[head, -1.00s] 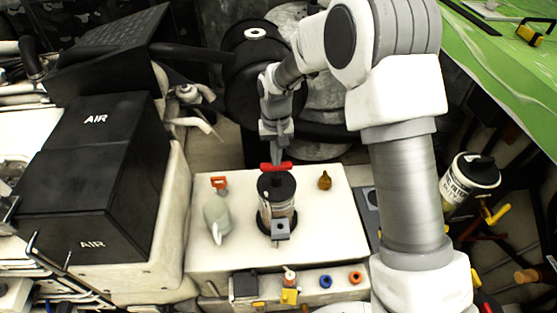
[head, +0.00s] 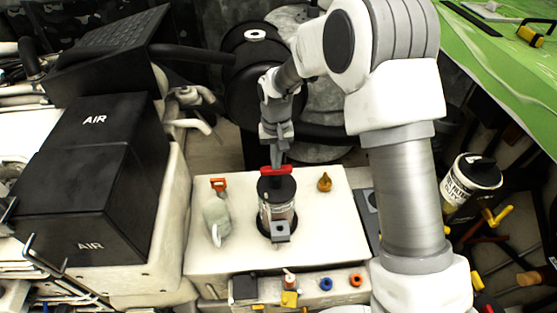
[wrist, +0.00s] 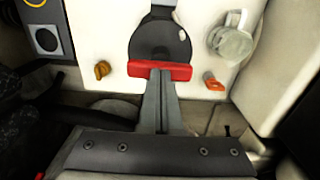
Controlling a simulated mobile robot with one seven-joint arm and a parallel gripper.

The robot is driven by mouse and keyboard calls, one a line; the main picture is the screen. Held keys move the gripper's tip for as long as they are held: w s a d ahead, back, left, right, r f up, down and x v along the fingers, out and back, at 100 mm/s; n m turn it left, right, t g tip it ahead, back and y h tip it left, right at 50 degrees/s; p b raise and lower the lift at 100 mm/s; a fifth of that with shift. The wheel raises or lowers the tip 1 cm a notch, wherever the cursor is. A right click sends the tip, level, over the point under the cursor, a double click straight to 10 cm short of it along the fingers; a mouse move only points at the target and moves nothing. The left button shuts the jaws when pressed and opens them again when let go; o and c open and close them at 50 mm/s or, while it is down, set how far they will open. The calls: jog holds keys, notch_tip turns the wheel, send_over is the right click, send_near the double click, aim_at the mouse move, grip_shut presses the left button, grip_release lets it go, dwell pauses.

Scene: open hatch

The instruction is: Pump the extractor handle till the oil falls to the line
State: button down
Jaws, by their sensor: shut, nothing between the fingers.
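The extractor (head: 277,205) stands upright on a white block (head: 225,258). It has a black cap (wrist: 158,42) and a partly clear body. Its red handle bar (head: 277,170) lies just above the cap and also shows in the wrist view (wrist: 175,71). My gripper (head: 277,163) is shut, with its fingertips touching or very near the middle of the handle bar. The fingers (wrist: 160,85) are not gripping the bar. The oil level and its line are too small to read in the head view, and the cap hides the body in the wrist view.
A pale jug-like bottle (head: 215,220) and an orange-red clip (head: 218,184) are left of the extractor, and a small amber knob (head: 324,182) is right. Black AIR boxes (head: 90,190) stand at the left. A white canister (head: 470,180) leans at the right.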

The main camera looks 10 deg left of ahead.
jog(key=shift+r+p, duration=1.3)
jog(key=shift+r, duration=1.1)
notch_tip(320, 180, up, 8)
jog(key=p, duration=0.5)
